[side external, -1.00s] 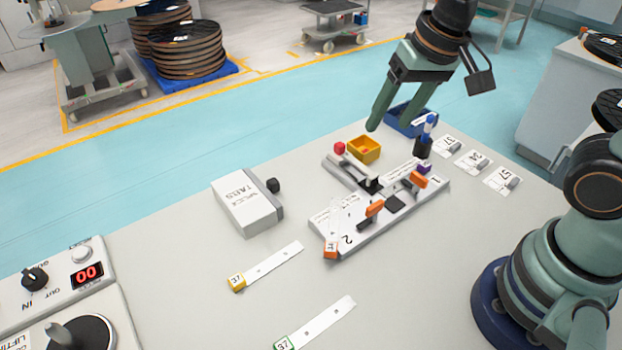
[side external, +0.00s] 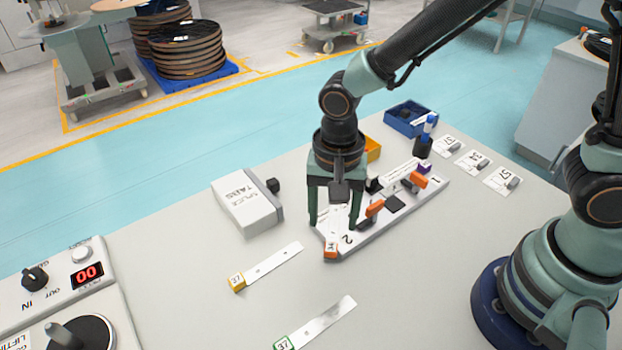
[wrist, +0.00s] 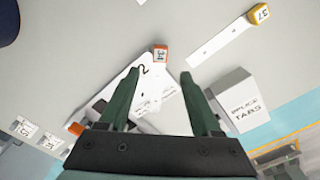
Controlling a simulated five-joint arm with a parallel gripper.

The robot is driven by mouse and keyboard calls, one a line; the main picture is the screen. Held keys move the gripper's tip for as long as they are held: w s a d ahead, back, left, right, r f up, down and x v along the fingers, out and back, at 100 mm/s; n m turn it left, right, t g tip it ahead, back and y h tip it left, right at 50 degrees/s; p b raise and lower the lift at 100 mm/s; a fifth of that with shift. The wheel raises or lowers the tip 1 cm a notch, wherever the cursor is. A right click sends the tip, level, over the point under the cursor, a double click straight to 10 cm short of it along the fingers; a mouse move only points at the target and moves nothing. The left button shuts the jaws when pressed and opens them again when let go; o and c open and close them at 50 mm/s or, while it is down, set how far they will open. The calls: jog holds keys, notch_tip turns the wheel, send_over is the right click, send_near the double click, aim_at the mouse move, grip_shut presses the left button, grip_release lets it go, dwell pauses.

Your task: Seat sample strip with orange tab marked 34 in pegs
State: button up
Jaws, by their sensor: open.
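The sample strip's orange tab (side external: 331,251) lies at the near end of the station board (side external: 375,233), beside the printed 2. In the wrist view the orange tab (wrist: 160,54) reads 34, and its pale strip seems to run back between my fingers. My gripper (side external: 333,225) is open, pointing down over the board's number 2 end, one finger each side of the strip area. The wrist view shows my open gripper (wrist: 159,73) just behind the tab. Fingers partly hide the strip; I cannot make out the pegs or whether the strip is on them.
A yellow-tab strip (side external: 265,267) and a green-tab strip (side external: 318,325), both marked 37, lie on the table. A SPLICE TABS box (side external: 246,208) stands left of my gripper. Orange clamps (side external: 374,208) rise from the board. A blue bin (side external: 408,120) is behind.

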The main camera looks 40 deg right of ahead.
aim_at(332, 243)
jog(key=shift+s+f, duration=0.1)
jog(key=shift+f, duration=3)
jog(key=shift+c, duration=0.3)
grip_shut()
